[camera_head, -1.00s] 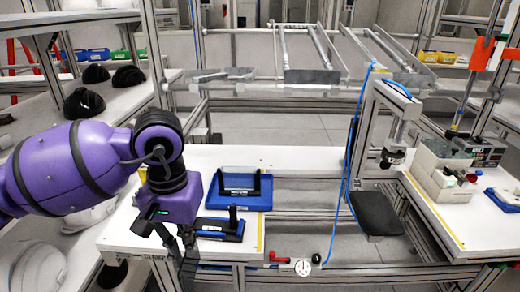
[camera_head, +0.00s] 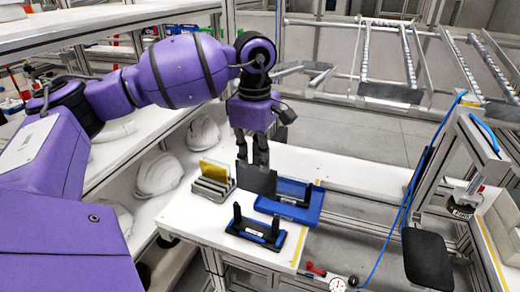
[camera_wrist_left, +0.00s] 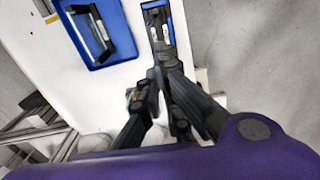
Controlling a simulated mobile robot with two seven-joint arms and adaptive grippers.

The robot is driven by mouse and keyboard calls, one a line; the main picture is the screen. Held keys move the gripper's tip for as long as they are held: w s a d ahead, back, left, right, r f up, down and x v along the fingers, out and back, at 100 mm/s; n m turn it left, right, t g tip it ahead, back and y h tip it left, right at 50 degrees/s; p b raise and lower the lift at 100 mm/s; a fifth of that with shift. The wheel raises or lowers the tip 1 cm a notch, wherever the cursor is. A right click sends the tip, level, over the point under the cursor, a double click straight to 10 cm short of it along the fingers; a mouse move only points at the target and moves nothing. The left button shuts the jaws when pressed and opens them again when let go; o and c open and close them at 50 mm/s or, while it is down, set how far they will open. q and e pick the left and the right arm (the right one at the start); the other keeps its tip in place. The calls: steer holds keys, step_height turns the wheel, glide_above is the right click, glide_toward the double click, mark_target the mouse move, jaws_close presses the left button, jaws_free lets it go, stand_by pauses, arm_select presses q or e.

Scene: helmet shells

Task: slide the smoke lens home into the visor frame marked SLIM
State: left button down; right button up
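My left gripper (camera_head: 258,162) points down and is shut on the smoke lens (camera_head: 257,181), a dark pane hanging above the table. In the left wrist view the fingers (camera_wrist_left: 165,95) show, with the lens hard to tell from them. An empty visor frame (camera_head: 256,232) with two black uprights and a blue base stands at the table's front; it also shows in the left wrist view (camera_wrist_left: 158,28), beyond the fingers. A second visor frame (camera_head: 294,192), holding a clear pane, stands on a blue tray (camera_head: 312,213), partly behind the lens. I cannot read any SLIM marking. My right gripper is out of view.
A grey rack (camera_head: 212,189) with a yellow lens (camera_head: 214,171) stands left of the gripper. White helmet shells (camera_head: 159,174) lie on the left shelf. A stand with a dark pad (camera_head: 427,258) is at right.

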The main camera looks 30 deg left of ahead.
mark_target(256, 180)
arm_select(q)
steer(key=shift+s+f+b, duration=0.2)
steer(key=shift+f+b, duration=0.95)
steer(key=shift+f, duration=1.8)
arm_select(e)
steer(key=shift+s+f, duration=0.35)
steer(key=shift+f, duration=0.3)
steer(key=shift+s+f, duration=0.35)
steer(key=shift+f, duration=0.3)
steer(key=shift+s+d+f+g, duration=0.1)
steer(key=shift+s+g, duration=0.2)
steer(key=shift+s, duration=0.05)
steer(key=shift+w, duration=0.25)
arm_select(q)
steer(key=shift+f, duration=0.45)
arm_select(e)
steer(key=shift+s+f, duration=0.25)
arm_select(q)
steer(key=shift+f+b, duration=0.5)
steer(key=shift+f, duration=0.1)
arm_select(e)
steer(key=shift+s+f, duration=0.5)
